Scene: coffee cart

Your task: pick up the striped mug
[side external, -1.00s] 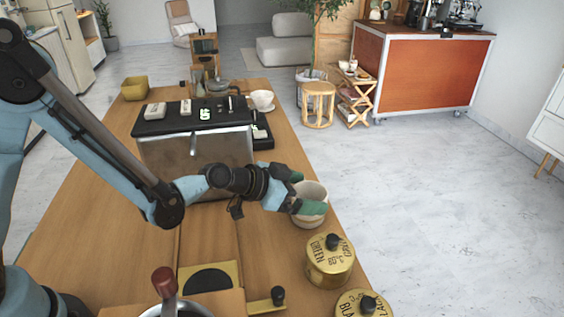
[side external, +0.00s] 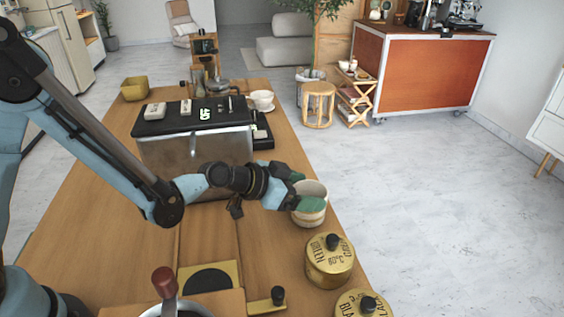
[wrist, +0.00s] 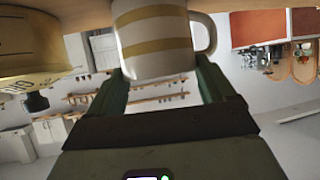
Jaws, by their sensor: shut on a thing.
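The striped mug (side external: 308,216) is cream with tan bands and is near the right edge of the wooden counter in the side view. In the wrist view the mug (wrist: 155,45) sits between the two green fingers, with its handle to the right. My gripper (side external: 308,200) is shut on the mug's body, one finger on each side. The mug's underside is hard to see, so I cannot tell whether it touches the counter.
A gold canister (side external: 330,262) stands just in front of the mug, and a second canister (side external: 362,304) is nearer. A metal coffee machine (side external: 196,150) is behind my gripper to the left. A white cup (side external: 262,100) is farther back. The counter's right edge is close.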

